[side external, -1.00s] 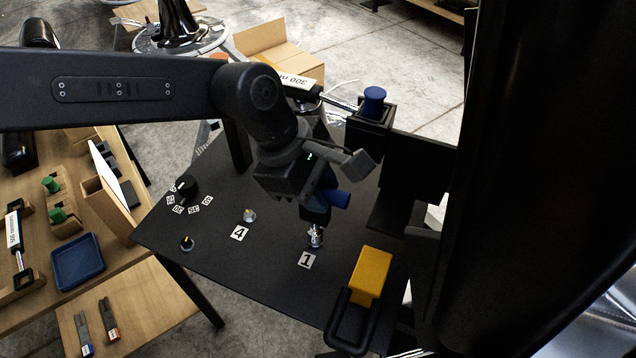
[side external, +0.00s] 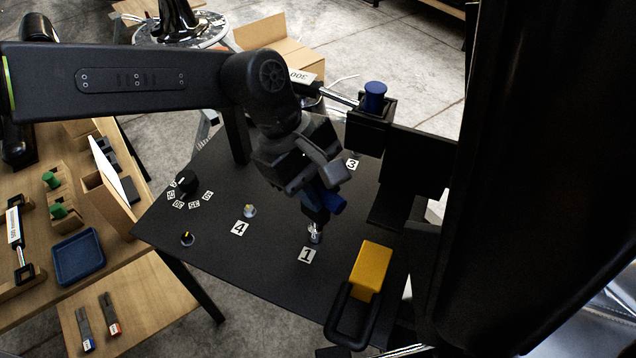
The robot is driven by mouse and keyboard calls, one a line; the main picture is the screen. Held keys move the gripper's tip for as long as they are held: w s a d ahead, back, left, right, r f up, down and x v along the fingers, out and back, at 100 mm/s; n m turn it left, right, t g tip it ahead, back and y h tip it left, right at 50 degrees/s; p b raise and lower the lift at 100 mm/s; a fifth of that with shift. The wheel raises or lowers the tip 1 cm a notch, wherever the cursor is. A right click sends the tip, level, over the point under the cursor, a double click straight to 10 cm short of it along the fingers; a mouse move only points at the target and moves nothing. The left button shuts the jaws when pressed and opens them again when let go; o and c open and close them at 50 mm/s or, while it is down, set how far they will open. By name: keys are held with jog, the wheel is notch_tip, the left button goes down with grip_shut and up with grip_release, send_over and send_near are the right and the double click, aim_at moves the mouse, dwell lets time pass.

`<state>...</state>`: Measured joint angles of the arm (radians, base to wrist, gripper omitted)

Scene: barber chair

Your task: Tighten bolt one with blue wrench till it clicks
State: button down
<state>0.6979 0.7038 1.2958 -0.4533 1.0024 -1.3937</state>
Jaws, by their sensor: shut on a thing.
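My gripper (side external: 316,184) is shut on the blue wrench (side external: 333,203), above the black table panel near its right side. The wrench's blue part shows below and to the right of the jaws; the rest is hidden by them. Its lower end points down at bolt one (side external: 314,236), a silver bolt just behind the label 1 (side external: 306,255). The lower end appears to meet the bolt head, but the exact seating cannot be told from here.
Bolt four (side external: 249,211) and a black dial (side external: 187,184) are left on the panel (side external: 215,245). A yellow block (side external: 370,270) is at front right. A black holder (side external: 368,132) with a blue-topped piece stands behind right. A wooden bench (side external: 120,258) holds other tools.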

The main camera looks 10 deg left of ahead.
dwell(0.3)
jog(key=m, duration=0.2)
jog(key=m+g, duration=0.1)
jog(key=m, duration=0.1)
jog(key=shift+g+y, duration=0.3)
jog(key=shift+y, duration=0.1)
jog(key=shift+a+m, duration=0.1)
jog(key=shift+m, duration=0.4)
jog(key=m, duration=0.2)
jog(key=m+g+y, duration=0.1)
jog(key=m, duration=0.1)
jog(key=shift+s+a+m+y, duration=0.1)
jog(key=shift+m+y, duration=0.2)
jog(key=n+h, duration=0.1)
jog(key=n, duration=0.2)
jog(key=shift+r, duration=2.6)
